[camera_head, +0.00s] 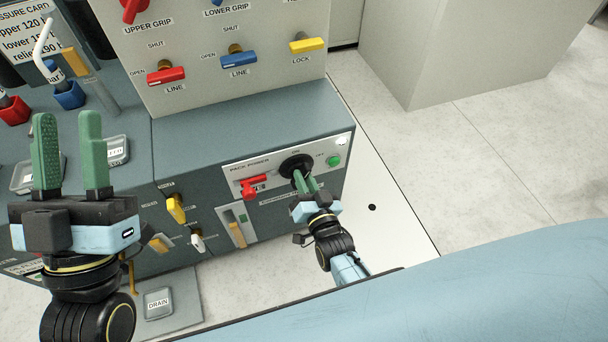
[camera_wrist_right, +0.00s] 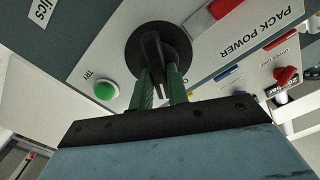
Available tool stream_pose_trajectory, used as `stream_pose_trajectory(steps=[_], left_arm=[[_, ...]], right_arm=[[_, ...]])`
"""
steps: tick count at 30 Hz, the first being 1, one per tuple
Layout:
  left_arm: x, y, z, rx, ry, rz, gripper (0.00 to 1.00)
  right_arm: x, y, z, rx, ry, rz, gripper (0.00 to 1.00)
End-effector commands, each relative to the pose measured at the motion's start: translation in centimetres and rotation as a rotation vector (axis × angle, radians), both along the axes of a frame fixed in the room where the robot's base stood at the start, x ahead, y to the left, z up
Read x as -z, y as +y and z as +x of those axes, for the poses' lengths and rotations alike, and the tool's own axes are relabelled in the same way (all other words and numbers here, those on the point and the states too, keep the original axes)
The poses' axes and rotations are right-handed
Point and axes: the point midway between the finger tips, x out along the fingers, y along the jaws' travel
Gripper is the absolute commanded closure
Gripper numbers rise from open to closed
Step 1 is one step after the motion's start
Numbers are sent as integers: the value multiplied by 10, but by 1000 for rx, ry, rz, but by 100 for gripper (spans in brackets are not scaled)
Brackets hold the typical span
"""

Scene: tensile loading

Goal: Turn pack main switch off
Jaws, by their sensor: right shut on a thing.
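The pack main switch (camera_head: 296,164) is a black round rotary switch on the white PACK POWER panel (camera_head: 240,170). In the right wrist view its black handle (camera_wrist_right: 153,55) stands out from the round base. My right gripper (camera_head: 306,184) reaches up to the switch, and its green fingers (camera_wrist_right: 160,88) are shut on the handle, one on each side. The switch's position marks are too small or hidden to read. My left gripper (camera_head: 68,155) is open and empty at the left, with its green fingers pointing up.
A green button (camera_head: 333,161) sits right of the switch. A red handle (camera_head: 253,187) sits left of it. Below left are yellow (camera_head: 176,208) and white (camera_head: 197,242) knobs. Red (camera_head: 166,76), blue (camera_head: 239,60) and yellow (camera_head: 307,45) valve handles are on the upper panel. The floor at right is clear.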

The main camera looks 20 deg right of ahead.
Motion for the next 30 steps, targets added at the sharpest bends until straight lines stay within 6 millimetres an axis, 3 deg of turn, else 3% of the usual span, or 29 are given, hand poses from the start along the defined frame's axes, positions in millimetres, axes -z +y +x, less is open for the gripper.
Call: stream_pose_trajectory(steps=[15, 30], left_arm=[[13, -4, 13, 1, 176, 52, 64], [13, -3, 11, 1, 145, 43, 64]], right_arm=[[3, -3, 0, 0, 17, 492, 100], [7, -4, 0, 0, 32, 912, 100]])
